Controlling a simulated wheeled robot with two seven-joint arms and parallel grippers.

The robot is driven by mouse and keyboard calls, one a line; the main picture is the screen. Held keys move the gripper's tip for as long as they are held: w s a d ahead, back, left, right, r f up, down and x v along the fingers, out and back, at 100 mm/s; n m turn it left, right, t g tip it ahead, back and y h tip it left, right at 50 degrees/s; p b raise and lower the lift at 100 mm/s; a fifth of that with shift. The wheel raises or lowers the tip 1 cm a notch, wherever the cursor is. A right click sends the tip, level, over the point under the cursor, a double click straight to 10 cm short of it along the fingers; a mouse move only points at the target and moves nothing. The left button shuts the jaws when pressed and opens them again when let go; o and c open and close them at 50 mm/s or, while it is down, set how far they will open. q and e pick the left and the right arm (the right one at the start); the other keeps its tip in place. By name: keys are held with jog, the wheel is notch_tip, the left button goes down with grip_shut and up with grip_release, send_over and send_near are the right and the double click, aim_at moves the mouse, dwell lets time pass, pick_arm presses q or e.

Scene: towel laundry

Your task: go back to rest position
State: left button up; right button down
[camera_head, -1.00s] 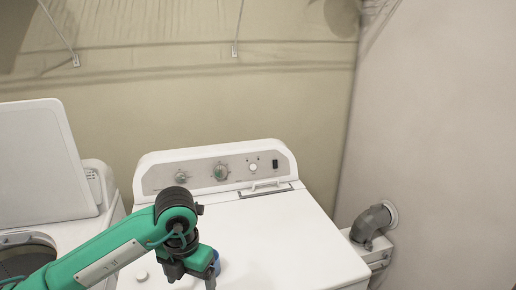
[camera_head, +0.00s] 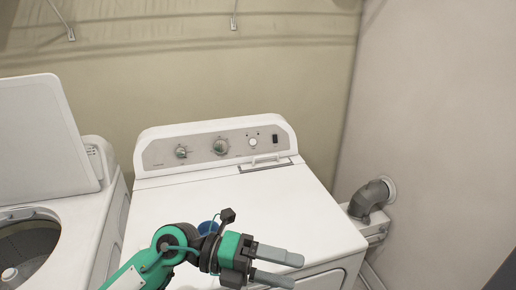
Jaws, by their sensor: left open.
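My left gripper (camera_head: 292,270) is in the lower middle of the head view, in front of the white dryer-like machine (camera_head: 290,205). Its two grey fingers point right and are apart, with nothing between them. My green left arm comes in from the bottom left. My right gripper is not in view.
A top-loading washer (camera_head: 62,215) with its lid (camera_head: 40,135) raised stands at the left, its drum open. A grey vent pipe (camera_head: 370,197) meets the right wall. The machine's top is mostly clear.

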pick_arm(q)
jog(key=w+a+r+n+t+h, duration=0.3)
jog(key=r+n+t+h, duration=0.4)
jog(key=w+a+n+t+y, duration=0.6)
jog(key=a+n+t, duration=0.1)
jog(key=n+t, duration=0.8)
jog(key=w+a+f+n+g+y, duration=0.1)
jog(key=a+f+n+y, duration=1.2)
jog(key=f+n+y, duration=0.3)
jog(key=s+a+f+n+g+y, duration=0.1)
jog(key=s+a+f+g, duration=0.1)
jog(key=s+f+g, duration=0.7)
jog(key=s+a+f+g, duration=0.2)
jog(key=s+f+g, duration=0.3)
jog(key=s+f, duration=0.75)
notch_tip(320, 180, down, 30)
jog(key=g, duration=0.1)
jog(key=s+a+f+g, duration=0.1)
jog(key=s+a+f, duration=0.2)
jog(key=s+f, duration=1.7)
jog(key=shift+a+y, duration=0.15)
jog(key=shift+y, duration=0.15)
